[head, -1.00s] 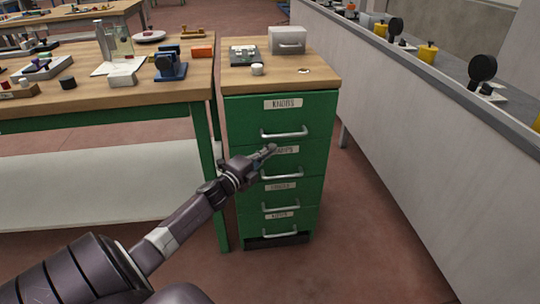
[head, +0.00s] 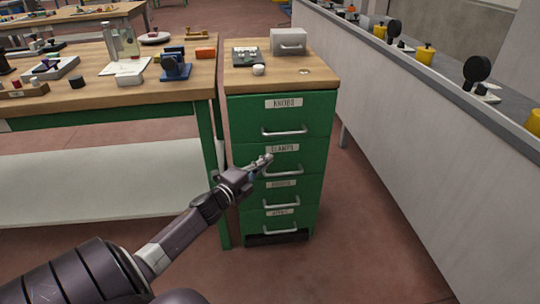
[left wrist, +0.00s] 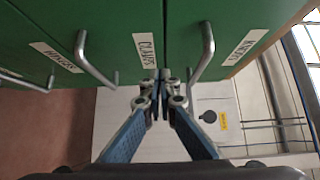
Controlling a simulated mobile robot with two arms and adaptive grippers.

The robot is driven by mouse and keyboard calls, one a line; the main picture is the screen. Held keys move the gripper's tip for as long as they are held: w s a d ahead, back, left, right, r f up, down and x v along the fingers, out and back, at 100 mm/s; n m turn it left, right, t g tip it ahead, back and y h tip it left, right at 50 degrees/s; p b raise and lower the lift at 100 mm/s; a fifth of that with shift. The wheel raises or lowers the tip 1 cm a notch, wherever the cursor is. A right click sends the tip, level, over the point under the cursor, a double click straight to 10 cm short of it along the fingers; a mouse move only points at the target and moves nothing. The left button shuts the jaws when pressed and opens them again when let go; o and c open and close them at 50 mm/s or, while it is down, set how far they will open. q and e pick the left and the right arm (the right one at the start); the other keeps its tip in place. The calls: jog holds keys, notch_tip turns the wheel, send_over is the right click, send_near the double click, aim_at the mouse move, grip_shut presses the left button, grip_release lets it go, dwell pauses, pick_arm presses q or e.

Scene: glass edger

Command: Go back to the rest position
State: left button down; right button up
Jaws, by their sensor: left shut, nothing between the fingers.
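My left gripper (head: 266,160) is shut and empty in front of the green drawer cabinet (head: 231,150). In the head view its fingertips overlap the second drawer, labelled CLAMPS, just left of that drawer's handle (head: 285,169). In the left wrist view the fingertips (left wrist: 160,75) meet below the CLAMPS label (left wrist: 145,55), between two metal handles. I cannot tell whether they touch the cabinet. All the drawers look closed. My right gripper is not in view.
A wooden workbench (head: 60,104) with tools and small parts stands left of the cabinet. A grey box (head: 289,42) and a small white knob (head: 258,70) sit on the cabinet top. A long grey counter (head: 420,140) runs along the right, with open floor (head: 350,250) between.

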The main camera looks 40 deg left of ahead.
pick_arm(q)
jog(key=s, duration=0.6)
jog(key=shift+s+d+r+p, duration=0.2)
jog(key=shift+s+d+p, duration=0.15)
jog(key=shift+s+d, duration=0.05)
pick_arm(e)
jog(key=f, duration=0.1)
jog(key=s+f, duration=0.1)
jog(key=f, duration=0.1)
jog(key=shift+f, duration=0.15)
